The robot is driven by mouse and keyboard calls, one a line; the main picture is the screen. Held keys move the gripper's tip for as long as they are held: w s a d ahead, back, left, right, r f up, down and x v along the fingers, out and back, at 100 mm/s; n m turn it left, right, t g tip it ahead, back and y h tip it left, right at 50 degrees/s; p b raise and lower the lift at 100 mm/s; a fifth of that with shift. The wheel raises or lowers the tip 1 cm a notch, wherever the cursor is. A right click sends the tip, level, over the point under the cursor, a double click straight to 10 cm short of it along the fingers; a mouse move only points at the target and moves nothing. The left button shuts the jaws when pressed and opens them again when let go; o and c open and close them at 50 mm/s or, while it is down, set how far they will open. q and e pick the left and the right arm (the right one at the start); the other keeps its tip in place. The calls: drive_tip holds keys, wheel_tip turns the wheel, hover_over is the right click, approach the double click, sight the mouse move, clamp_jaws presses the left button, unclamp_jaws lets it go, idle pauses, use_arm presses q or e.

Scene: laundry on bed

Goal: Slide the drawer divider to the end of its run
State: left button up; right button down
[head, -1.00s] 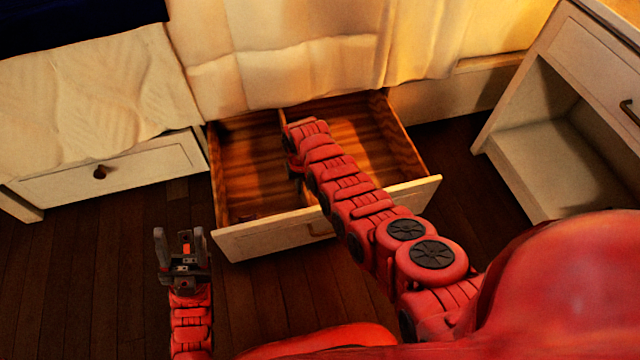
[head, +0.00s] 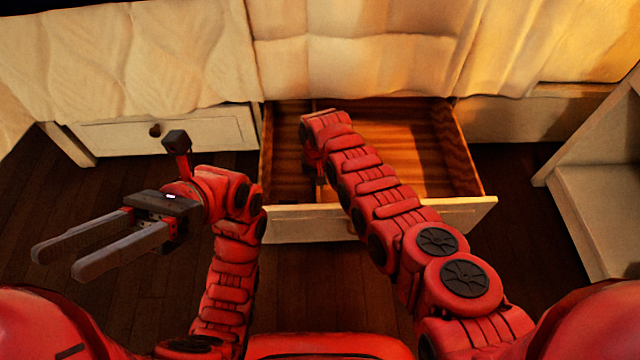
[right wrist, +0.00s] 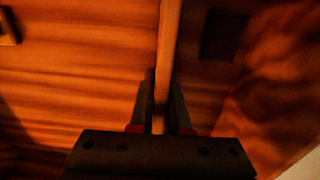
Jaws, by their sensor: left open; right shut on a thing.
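The open wooden drawer (head: 290,226) stands pulled out under the bed. In the head view the right fingertips are hidden under my arm. My left gripper (head: 58,262) is open and empty, left of the drawer above the floor, its fingers pointing left.
A closed drawer with a dark knob (head: 155,130) is left of the open one. Pale bedding (head: 370,60) hangs behind the open drawer. A white open-fronted cabinet (head: 595,215) stands at the right. Dark wooden floor (head: 520,240) is clear between it and the drawer.

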drive_tip(key=shift+w+r, duration=0.15)
drive_tip(key=c, duration=0.9)
unclamp_jaws()
